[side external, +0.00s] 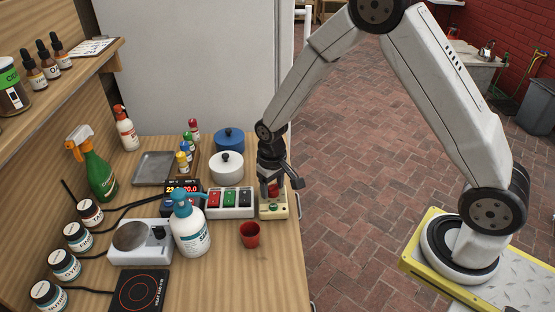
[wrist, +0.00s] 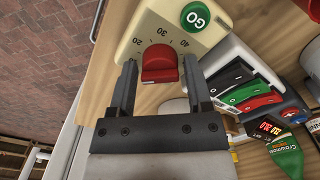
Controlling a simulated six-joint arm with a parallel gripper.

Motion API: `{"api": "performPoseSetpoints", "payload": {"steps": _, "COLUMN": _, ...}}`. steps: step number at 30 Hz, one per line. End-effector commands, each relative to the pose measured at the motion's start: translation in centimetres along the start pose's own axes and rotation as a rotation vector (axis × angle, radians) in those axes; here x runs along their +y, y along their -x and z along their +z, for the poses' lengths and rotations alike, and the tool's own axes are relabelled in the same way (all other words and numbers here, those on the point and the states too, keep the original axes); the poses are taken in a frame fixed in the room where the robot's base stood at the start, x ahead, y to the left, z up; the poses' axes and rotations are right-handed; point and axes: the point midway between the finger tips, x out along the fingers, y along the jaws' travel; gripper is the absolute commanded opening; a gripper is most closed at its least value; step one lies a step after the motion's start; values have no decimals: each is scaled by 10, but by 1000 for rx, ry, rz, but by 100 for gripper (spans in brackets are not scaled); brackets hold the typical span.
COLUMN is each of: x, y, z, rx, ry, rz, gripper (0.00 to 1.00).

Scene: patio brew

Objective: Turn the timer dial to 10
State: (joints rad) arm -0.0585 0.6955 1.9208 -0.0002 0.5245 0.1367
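The timer is a cream box (side external: 275,212) at the right edge of the wooden counter, and it fills the top of the wrist view (wrist: 160,20). Its red dial (wrist: 160,64) has a raised grip bar. Numbers including 20, 30 and 40 are printed around it; which one the dial marks I cannot tell. A green GO button (wrist: 195,16) sits beyond the dial. My gripper (wrist: 160,65) is open, pointing down over the timer, with one finger on each side of the dial and a gap on both sides. In the side view my gripper (side external: 275,186) partly hides the dial.
A panel of red, black and green switches (side external: 230,202) stands just left of the timer. A red cup (side external: 250,235) is in front of it, and a white pot (side external: 226,168) behind. A teal-topped pump bottle (side external: 191,228) is further left. Right of the counter is open brick floor.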

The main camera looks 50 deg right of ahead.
Motion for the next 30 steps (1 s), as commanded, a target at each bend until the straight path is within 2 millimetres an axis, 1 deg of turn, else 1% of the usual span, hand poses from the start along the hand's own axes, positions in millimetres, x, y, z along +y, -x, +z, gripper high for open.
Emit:
{"api": "performPoseSetpoints", "payload": {"steps": 5, "x": 0, "y": 1, "z": 0, "rx": 0, "ry": 0, "rz": 0, "gripper": 64}}
{"api": "performPoseSetpoints", "payload": {"steps": 11, "x": 0, "y": 12, "z": 0, "rx": 1, "ry": 0, "rz": 0, "gripper": 64}}
{"api": "performPoseSetpoints", "payload": {"steps": 14, "x": 0, "y": 22, "z": 0, "rx": 2, "ry": 0, "rz": 0, "gripper": 64}}
{"api": "performPoseSetpoints", "payload": {"steps": 24, "x": 0, "y": 62, "z": 0, "rx": 3, "ry": 0, "rz": 0, "gripper": 64}}
{"api": "performPoseSetpoints", "payload": {"steps": 30, "x": 0, "y": 76, "z": 0, "rx": 1, "ry": 0, "rz": 0, "gripper": 64}}
